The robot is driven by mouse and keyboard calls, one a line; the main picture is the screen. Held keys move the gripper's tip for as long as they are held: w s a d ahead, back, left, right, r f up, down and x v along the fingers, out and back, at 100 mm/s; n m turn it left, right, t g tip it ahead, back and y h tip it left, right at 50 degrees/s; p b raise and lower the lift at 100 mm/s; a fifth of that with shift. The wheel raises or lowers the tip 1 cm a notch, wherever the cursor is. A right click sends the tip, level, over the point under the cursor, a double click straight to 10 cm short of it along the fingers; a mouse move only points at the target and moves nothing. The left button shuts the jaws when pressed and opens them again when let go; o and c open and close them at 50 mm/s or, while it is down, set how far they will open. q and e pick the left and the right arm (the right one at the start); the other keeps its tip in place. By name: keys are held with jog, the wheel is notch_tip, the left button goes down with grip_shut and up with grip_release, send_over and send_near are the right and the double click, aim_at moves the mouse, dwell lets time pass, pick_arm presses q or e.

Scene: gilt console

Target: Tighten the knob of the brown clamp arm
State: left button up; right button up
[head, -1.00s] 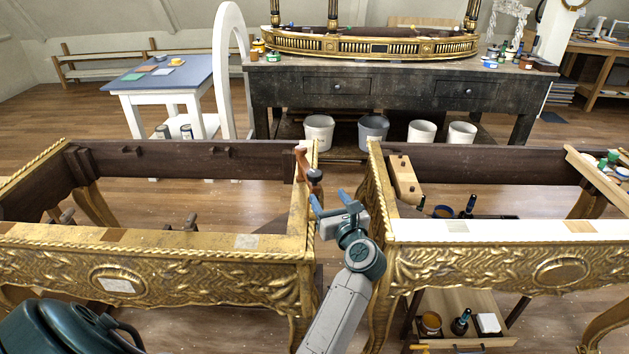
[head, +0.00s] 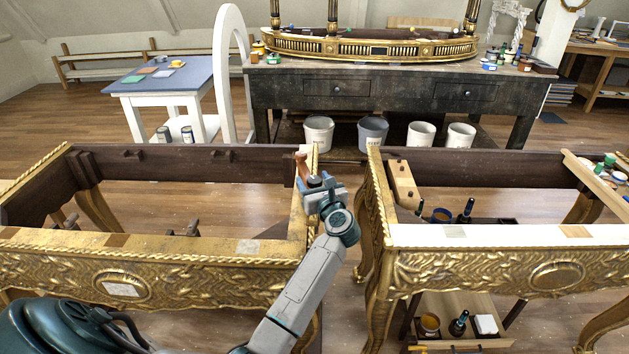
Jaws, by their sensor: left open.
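The brown clamp arm (head: 302,164) sits at the back right corner of the left gilt console frame (head: 60,236). Its dark knob (head: 314,181) is at the clamp's near end, partly hidden by my gripper. My left gripper (head: 318,184) is open, with its blue fingertips at the knob, seemingly one on each side of it. I cannot tell whether the fingers touch the knob. My right gripper is not in view.
A second gilt console frame (head: 480,235) stands close on the right, with a narrow gap between the two. A wooden block (head: 403,184) is on its inner left side. A dark workbench (head: 400,92) with buckets below stands behind.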

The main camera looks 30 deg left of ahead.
pick_arm(q)
jog(key=c, duration=1)
jog(key=shift+r+m+t+h+p, duration=0.2)
jog(key=shift+m+t+h+p, duration=0.85)
jog(key=shift+t+p, duration=0.2)
jog(key=m+t+h+p, duration=0.3)
jog(key=h+p, duration=0.1)
jog(key=h, duration=0.1)
jog(key=shift+m+p, duration=0.35)
jog(key=shift+p, duration=0.05)
jog(key=shift+f+m+t+h+p, duration=0.1)
jog(key=shift+m+t+h+p, duration=0.45)
jog(key=shift+m+h+p, duration=0.75)
jog(key=shift+h, duration=0.35)
jog(key=o, duration=1)
